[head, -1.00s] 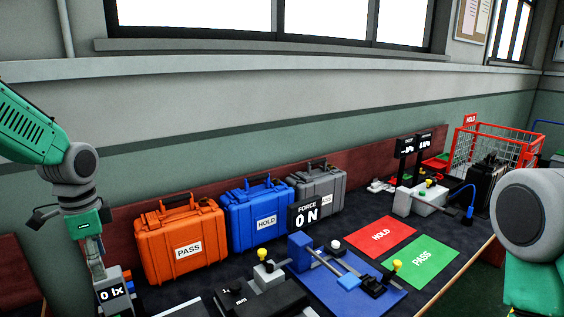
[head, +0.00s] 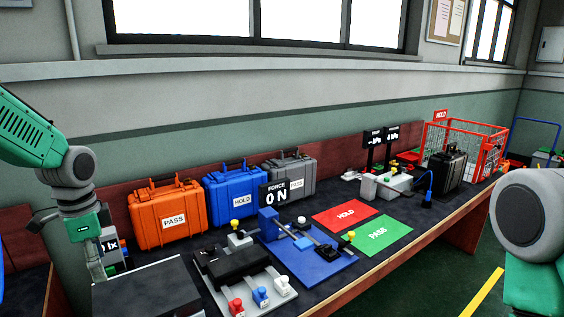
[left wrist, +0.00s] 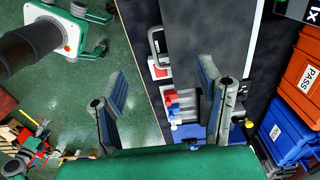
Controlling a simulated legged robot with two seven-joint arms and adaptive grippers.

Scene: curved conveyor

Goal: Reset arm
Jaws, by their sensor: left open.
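My left arm comes in from the left in the head view. Its gripper (head: 98,264) points down near the left part of the bench, beside a small device with a lux display (head: 110,243). In the left wrist view the two fingers of my left gripper (left wrist: 162,112) stand wide apart with nothing between them. They are above the bench's front edge. Part of my right arm shows at the right edge of the head view, but its gripper is out of view.
Orange (head: 165,215), blue (head: 233,192) and grey (head: 292,176) cases line the back of the bench. A force rig (head: 310,262), a red HOLD mat (head: 346,213) and a green PASS mat (head: 378,235) lie in front. A red wire basket (head: 497,152) stands far right.

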